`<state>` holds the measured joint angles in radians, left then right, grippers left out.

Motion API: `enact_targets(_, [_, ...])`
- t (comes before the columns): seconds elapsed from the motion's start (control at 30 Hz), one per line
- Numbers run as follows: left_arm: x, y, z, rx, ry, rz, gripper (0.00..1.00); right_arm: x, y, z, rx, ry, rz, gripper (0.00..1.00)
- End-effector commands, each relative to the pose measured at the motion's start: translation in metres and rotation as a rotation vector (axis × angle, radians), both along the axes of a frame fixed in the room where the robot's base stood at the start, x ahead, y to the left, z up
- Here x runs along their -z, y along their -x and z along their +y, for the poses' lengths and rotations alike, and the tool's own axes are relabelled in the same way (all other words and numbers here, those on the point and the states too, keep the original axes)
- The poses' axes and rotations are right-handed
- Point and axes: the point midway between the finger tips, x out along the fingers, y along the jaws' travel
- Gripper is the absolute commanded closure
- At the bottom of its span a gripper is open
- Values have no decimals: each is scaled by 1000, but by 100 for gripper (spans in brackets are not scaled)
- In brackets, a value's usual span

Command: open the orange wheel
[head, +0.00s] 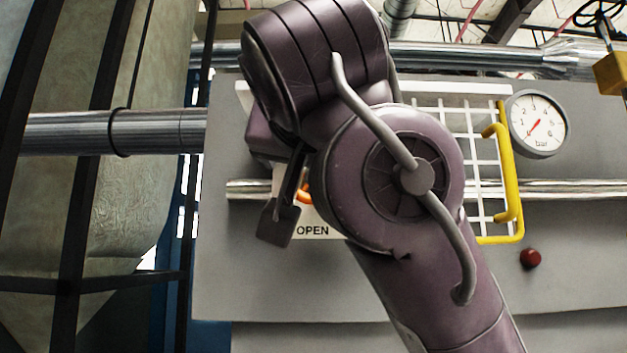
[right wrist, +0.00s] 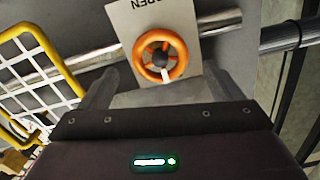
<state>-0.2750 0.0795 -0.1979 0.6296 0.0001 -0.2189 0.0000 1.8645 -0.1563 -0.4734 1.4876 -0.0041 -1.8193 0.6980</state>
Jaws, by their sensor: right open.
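The orange wheel (right wrist: 176,47) is a small round handwheel with a dark hub and one white mark on its lower side in the right wrist view. It sits on a white plate (right wrist: 126,24) whose OPEN lettering appears upside down there. My right gripper (right wrist: 160,78) is open, with one finger on each side of the view and the wheel ahead between them; I cannot tell whether they touch it. In the head view my right arm hides most of the wheel, and only an orange sliver (head: 304,193) shows beside a dark finger. My left gripper is not in view.
A grey panel (head: 260,285) carries a silver pipe (head: 247,189) behind the wheel plate. The panel's lower part is clear.

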Motion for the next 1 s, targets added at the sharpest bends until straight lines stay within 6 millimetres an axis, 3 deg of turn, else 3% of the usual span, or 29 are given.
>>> enact_targets(0.2, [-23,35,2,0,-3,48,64,-5,-37,-1,2,1,2,14])
enact_targets(0.33, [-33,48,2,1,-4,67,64,-4,-55,0,2,1,2,14])
enact_targets(0.47, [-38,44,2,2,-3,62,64,-2,-66,0,1,2,1,14])
enact_targets(0.77, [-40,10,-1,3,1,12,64,0,-69,0,0,1,0,14])
enact_targets(1.0, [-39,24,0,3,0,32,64,0,-69,0,0,1,0,43])
